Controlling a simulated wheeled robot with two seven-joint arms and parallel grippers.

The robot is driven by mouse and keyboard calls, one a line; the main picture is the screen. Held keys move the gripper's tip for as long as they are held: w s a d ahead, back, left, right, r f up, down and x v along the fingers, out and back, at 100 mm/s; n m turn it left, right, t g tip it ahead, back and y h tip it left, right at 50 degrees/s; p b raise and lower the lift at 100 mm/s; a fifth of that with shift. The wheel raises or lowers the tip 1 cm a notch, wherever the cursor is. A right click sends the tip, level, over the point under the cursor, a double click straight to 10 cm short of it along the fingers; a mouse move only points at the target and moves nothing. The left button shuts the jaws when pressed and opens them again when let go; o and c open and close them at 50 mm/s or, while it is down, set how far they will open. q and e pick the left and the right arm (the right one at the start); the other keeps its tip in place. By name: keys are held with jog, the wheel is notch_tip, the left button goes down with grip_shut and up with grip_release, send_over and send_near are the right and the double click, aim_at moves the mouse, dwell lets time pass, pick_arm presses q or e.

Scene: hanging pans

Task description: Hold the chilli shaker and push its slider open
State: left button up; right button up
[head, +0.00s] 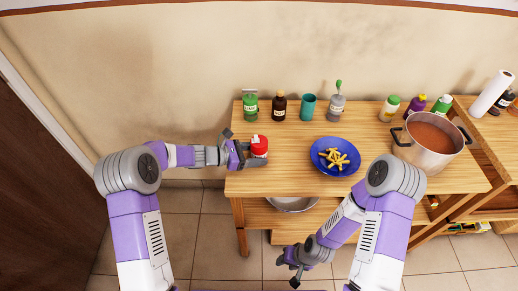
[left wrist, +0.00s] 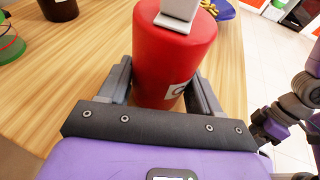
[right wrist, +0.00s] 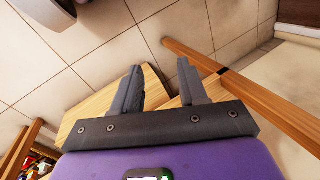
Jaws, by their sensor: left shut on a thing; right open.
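The chilli shaker (head: 259,148) is a red cylinder with a white label, near the left end of the wooden table. My left gripper (head: 250,152) is shut around its sides and holds it upright. In the left wrist view the red shaker (left wrist: 175,60) stands between both fingers, with a pale grey-white slider piece (left wrist: 178,15) on its top. I cannot tell the slider's exact position or whether the shaker touches the table. My right gripper (head: 290,275) is open and empty, low in front of the table. In the right wrist view its fingers (right wrist: 160,92) are apart with nothing between them.
A blue bowl of fries (head: 335,157) sits right of the shaker. Behind stand a green bottle (head: 250,106), a brown bottle (head: 279,107), a teal cup (head: 308,107) and a grey dispenser (head: 336,107). A soup pot (head: 429,157) is at right. The table (head: 290,180) has free room left of the bowl.

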dwell(0.3)
jog(key=shift+a, duration=0.15)
jog(key=c, duration=0.5)
jog(key=shift+a+g, duration=0.2)
jog(key=shift+g, duration=0.2)
jog(key=shift+c, duration=0.9)
jog(key=shift+a+n+g, duration=0.3)
jog(key=shift+n, duration=0.1)
grip_shut()
jog(key=w+r+n+g+h, duration=0.2)
jog(key=w+r+h, duration=0.3)
jog(key=r+h, duration=0.3)
jog(key=w+r+n+g+h, duration=0.2)
jog(key=w+r+h, duration=0.3)
jog(key=r, duration=0.5)
jog(key=w+a+r+m+t+y, duration=0.1)
jog(key=w+a+r+t, duration=0.2)
jog(key=r, duration=0.4)
jog(key=w+a+r+t+y, duration=0.1)
jog(key=w+a+r+t, duration=0.2)
jog(key=w+a+r, duration=0.3)
jog(key=w+a+r+m+t+y, duration=0.1)
jog(key=w+a+r+t, duration=0.2)
jog(key=w+a+r, duration=0.2)
jog(key=a+r, duration=0.3)
jog(key=r, duration=0.2)
jog(key=shift+w+r+m+t, duration=0.15)
jog(key=shift+m+t, duration=0.15)
jog(key=shift+t, duration=0.1)
